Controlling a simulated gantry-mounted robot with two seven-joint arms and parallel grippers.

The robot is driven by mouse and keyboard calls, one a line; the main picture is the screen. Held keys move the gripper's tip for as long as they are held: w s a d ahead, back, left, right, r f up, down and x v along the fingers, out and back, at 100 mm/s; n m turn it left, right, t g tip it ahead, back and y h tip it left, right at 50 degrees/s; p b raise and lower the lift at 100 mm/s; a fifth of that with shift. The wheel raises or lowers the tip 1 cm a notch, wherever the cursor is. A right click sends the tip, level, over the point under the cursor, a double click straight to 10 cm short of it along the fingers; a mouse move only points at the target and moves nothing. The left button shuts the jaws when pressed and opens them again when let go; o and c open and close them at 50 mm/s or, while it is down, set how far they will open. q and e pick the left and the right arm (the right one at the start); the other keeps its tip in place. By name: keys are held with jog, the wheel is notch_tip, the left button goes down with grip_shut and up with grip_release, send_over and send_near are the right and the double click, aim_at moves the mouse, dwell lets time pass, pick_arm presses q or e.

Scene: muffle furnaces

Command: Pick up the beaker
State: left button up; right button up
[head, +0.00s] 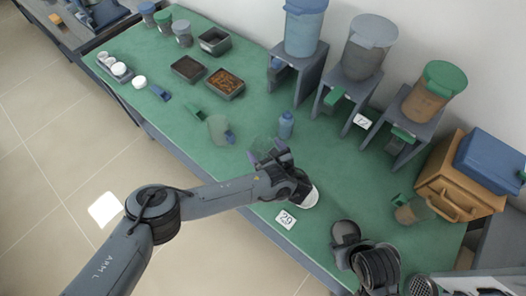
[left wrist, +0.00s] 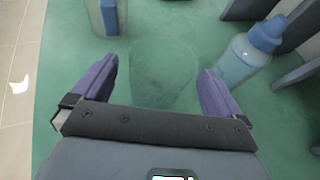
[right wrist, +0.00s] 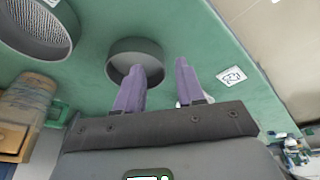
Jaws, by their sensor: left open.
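A clear, faintly tinted beaker (left wrist: 163,72) stands on the green bench in the left wrist view. It shows only faintly in the head view (head: 263,146). My left gripper (left wrist: 160,85) has purple fingers spread wide, one on each side of the beaker in the picture; I cannot tell whether they touch it. The left gripper also shows in the head view (head: 268,153) near the bench middle. My right gripper (right wrist: 163,76) has its fingers apart with nothing between them, over the front right of the bench. A grey round dish (right wrist: 122,46) lies beyond its fingertips.
A blue-capped bottle (head: 286,125) stands close right of the left gripper. A pitcher (head: 218,129) with a blue handle stands to its left. Hoppers on grey stands (head: 345,75) line the back. A number card (head: 285,219) lies near the front edge. Brown-filled trays (head: 225,84) are farther left.

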pick_arm(q)
jog(key=shift+x, duration=1.1)
jog(key=shift+c, duration=0.5)
jog(key=c, duration=0.9)
jog(key=shift+r, duration=0.1)
jog(key=shift+c, duration=0.2)
